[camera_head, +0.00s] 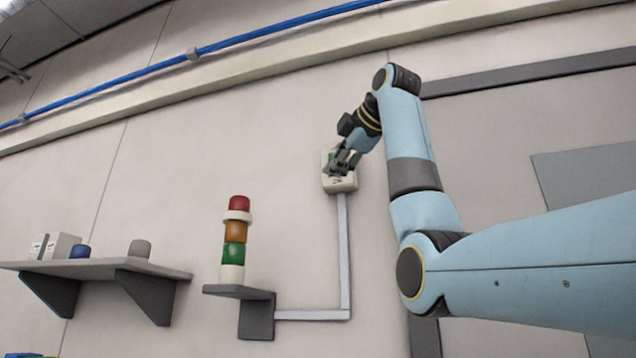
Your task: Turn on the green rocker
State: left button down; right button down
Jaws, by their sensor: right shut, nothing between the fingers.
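The switch box (345,184) is a small cream box on the wall, near the middle of the view. A bit of the green rocker (331,158) shows at its left, beside my gripper. My right gripper (335,170) is in front of the box, shut and empty, with its fingertips over the box face. The gripper hides most of the rocker, so its position cannot be told. I cannot tell whether the fingertips touch it. My left gripper is not in view.
A signal tower (234,253) with red, orange and green sections stands on a wall bracket (257,312). A conduit (343,250) joins bracket and box. A shelf (100,269) with small items is at left. A blue pipe (270,36) runs above.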

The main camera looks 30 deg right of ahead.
jog(key=s+r+t, duration=0.1)
jog(key=s+r, duration=0.4)
jog(key=r, duration=0.3)
jog(key=shift+s+d+t, duration=0.15)
jog(key=shift+d+t, duration=0.15)
jog(key=shift+t, duration=0.1)
jog(key=w+d+p, duration=0.2)
jog(key=w+p, duration=0.1)
jog(key=w, duration=0.3)
jog(key=w+d+f+p, duration=0.1)
jog(key=w+d+p, duration=0.1)
jog(key=w, duration=0.4)
jog(key=shift+w+f+p, duration=0.25)
jog(key=shift+f+p, duration=0.05)
jog(key=shift+p, duration=0.6)
jog(key=shift+a, duration=0.15)
